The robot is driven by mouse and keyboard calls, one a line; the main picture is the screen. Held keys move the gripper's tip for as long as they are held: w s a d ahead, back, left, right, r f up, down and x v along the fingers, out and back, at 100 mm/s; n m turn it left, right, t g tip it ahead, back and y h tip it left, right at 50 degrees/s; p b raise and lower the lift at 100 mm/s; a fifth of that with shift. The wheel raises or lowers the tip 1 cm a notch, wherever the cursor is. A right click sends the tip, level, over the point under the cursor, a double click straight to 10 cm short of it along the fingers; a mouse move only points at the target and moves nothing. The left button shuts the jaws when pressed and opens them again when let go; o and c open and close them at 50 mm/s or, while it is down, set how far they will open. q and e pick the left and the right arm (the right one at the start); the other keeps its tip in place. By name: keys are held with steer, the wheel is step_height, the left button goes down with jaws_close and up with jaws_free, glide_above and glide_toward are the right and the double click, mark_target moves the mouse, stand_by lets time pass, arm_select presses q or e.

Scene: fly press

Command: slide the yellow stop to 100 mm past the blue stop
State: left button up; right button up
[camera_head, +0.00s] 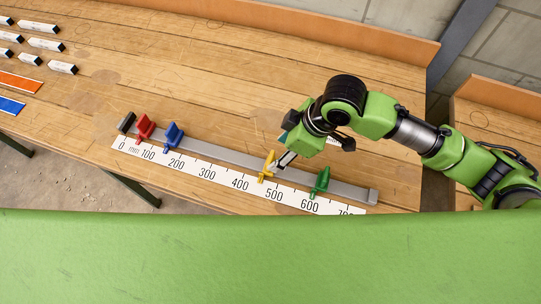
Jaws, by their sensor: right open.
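The yellow stop (268,167) sits on the grey rail (220,155), its foot over the white scale (190,168) between the 400 and 500 marks. The blue stop (173,136) is on the same rail farther left, between the 100 and 200 marks. My right gripper (285,160) is open, just right of the yellow stop, low over the rail. Whether a finger touches the stop I cannot tell. The gripper body hides part of the bench behind it. My left gripper is not in view.
A red stop (145,127) stands left of the blue one, and a green stop (320,181) stands right of the yellow one near 600. The rail between blue and yellow is clear. Several white blocks (45,44) and orange and blue plates lie at the bench's left.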

mark_target(271, 158)
steer(key=x, duration=0.7)
steer(key=shift+w+f+p, duration=0.1)
steer(key=shift+p, duration=0.25)
jaws_close()
steer(key=shift+a, duration=0.15)
